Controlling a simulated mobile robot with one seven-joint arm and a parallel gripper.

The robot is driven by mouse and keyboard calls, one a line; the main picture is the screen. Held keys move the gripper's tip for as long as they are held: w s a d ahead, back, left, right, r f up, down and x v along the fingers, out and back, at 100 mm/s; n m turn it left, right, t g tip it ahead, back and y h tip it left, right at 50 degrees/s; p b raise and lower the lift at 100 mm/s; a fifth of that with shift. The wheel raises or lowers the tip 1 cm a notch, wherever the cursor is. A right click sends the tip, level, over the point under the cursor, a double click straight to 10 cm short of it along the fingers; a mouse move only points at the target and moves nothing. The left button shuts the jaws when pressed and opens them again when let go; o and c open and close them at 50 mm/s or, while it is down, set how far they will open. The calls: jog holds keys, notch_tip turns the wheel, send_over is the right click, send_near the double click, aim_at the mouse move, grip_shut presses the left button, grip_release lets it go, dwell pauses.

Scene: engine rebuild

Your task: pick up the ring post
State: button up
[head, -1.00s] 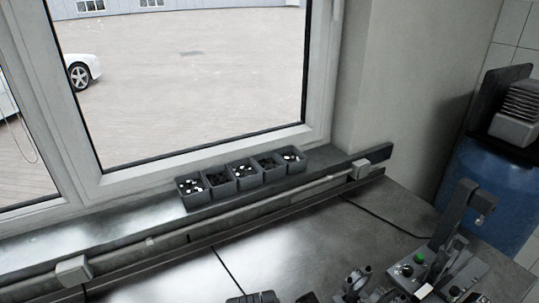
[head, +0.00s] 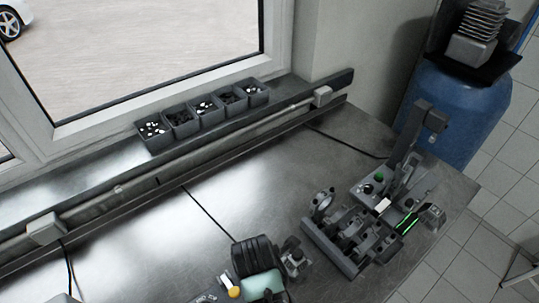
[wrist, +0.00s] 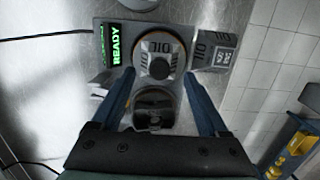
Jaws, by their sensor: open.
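In the head view, a small grey upright with a ring-like top (head: 323,204) stands at the left back of a dark fixture (head: 345,268) on the bench. It may be the ring post, but I cannot tell for sure. In the wrist view, my gripper (wrist: 158,80) is open, its two blue fingers spread apart. A round grey part marked OIL (wrist: 158,64) shows between and beyond the fingertips. A dark glossy part (wrist: 155,108) lies nearer, between the fingers. I see nothing held. I cannot make out my gripper in the head view.
A press-like machine (head: 410,150) with a green button stands behind the fixture. A green READY display (wrist: 116,45) and a grey OIL block (wrist: 214,48) flank the round part. Several small bins (head: 203,108) line the sill. The bench's middle (head: 150,235) is mostly clear.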

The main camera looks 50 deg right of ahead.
jog(key=shift+d+f+p, duration=0.2)
jog(key=shift+f+p, duration=0.35)
jog(key=shift+f, duration=1.65)
grip_shut()
jog(key=shift+s+a+f, duration=0.1)
jog(key=shift+s+f, duration=0.05)
